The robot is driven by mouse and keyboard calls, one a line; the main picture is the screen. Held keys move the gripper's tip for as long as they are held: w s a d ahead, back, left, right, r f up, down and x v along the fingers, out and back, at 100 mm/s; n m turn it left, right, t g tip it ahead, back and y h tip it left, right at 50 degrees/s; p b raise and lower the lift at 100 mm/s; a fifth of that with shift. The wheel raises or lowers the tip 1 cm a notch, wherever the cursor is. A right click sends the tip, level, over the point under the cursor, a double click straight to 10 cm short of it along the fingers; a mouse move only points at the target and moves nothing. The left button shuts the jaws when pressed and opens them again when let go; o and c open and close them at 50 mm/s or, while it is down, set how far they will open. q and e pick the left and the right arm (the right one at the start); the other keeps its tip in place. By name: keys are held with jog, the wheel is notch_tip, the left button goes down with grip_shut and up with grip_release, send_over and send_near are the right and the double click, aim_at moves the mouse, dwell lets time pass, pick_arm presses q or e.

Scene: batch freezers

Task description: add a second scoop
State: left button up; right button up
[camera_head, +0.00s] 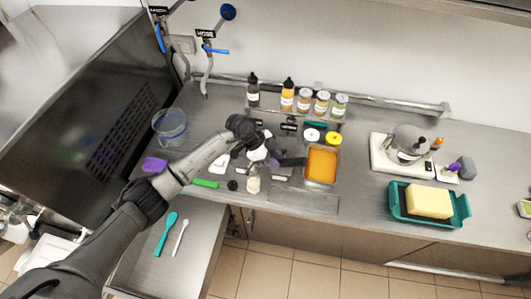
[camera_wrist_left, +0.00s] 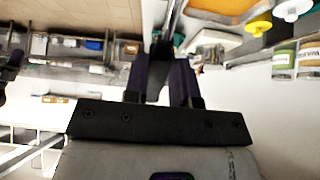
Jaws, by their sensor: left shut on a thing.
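My left gripper (camera_head: 280,160) is over the middle of the counter, just left of the orange-filled pan (camera_head: 322,165). In the left wrist view its two dark fingers (camera_wrist_left: 162,78) are shut on a slim metal tool (camera_wrist_left: 172,20), which runs away from the fingertips. The tool's far end is out of that view, so I cannot tell its full shape or whether it carries anything. A small pale cup (camera_head: 253,184) stands in front of the gripper, near the counter's front edge. The arm and gripper hide part of the counter behind. My right gripper is not in view.
Several bottles and jars (camera_head: 288,95) stand on the back shelf. White and yellow lids (camera_head: 334,138) lie behind the pan. A teal tray (camera_head: 460,208) with a yellow block is at right, near a scale (camera_head: 390,158). Teal and white spatulas (camera_head: 166,233) lie at lower left.

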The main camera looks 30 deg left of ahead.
aim_at(286, 166)
pick_arm(q)
jog(key=d+f+y+p, duration=0.1)
jog(key=y, duration=0.1)
jog(key=d+f+y+p, duration=0.1)
jog(key=y, duration=0.1)
jog(key=w+d+g+y+p, duration=0.1)
jog(key=d+y, duration=0.1)
jog(key=shift+d+f, duration=0.1)
jog(key=shift+f, duration=0.3)
dwell(0.8)
